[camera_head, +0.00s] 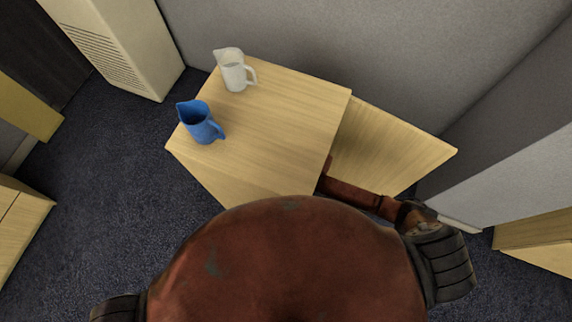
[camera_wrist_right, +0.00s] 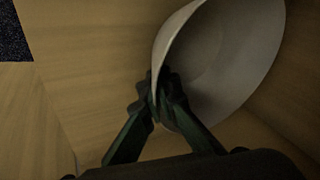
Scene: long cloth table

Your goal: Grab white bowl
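A white bowl (camera_wrist_right: 235,55) fills the upper right of the right wrist view, tilted with its hollow side showing. My right gripper (camera_wrist_right: 161,92) is at the bowl's near left rim, with one dark finger on each side of the rim and the tips closed on it. In the head view, my right arm reaches in beside the wooden cabinet (camera_head: 280,110); the gripper and the bowl are hidden there. My left gripper is in neither view.
A white jug (camera_head: 233,72) and a blue jug (camera_head: 199,122) stand on the cabinet top. An open wooden door panel (camera_head: 385,145) is at its right. Grey partition walls (camera_head: 330,40) close off the back and right. Dark carpet is free at left.

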